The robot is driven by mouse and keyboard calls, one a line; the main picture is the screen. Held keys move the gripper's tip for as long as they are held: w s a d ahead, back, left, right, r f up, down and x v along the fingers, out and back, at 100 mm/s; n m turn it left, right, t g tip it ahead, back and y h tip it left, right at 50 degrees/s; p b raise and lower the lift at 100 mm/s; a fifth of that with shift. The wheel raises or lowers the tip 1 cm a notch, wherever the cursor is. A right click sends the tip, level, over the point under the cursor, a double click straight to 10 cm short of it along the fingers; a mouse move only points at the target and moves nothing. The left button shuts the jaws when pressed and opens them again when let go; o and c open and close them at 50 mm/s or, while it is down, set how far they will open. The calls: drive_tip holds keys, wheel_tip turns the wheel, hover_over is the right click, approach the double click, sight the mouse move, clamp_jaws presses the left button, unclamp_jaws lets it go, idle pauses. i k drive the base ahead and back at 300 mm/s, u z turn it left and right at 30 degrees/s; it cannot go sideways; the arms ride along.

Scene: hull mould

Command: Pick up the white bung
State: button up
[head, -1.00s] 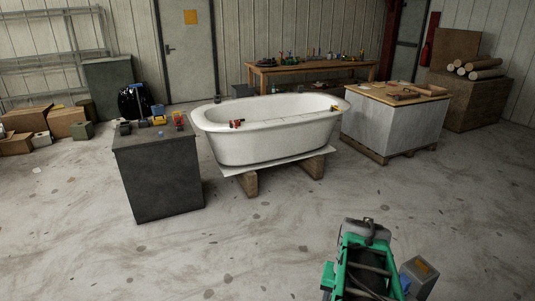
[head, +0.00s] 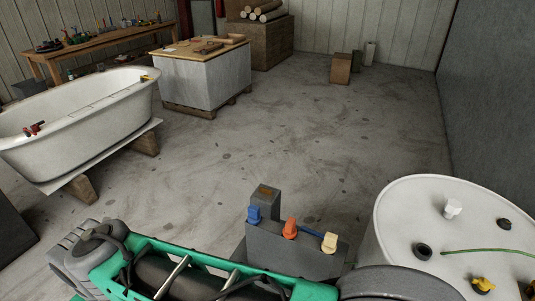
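A small white block-like piece (head: 452,208), which looks like the white bung, stands on top of a white round drum (head: 405,205) at the lower right of the head view. It is near the far side of the drum top, apart from the other fittings there. Its lower end is too small to make out, so I cannot tell whether it sits in a hole. My gripper is not in view.
The drum top also holds a black ring (head: 422,251), a dark cap (head: 504,224), a yellow fitting (head: 483,285) and a green rod (head: 490,251). A green-framed machine (head: 205,262) stands left of the drum. Open floor (head: 300,130) lies beyond, with a bathtub (head: 95,115) at left.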

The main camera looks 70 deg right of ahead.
sight(453, 206)
drive_tip(key=z, duration=1.6)
drive_tip(key=k, duration=0.5)
drive_tip(key=z, duration=2)
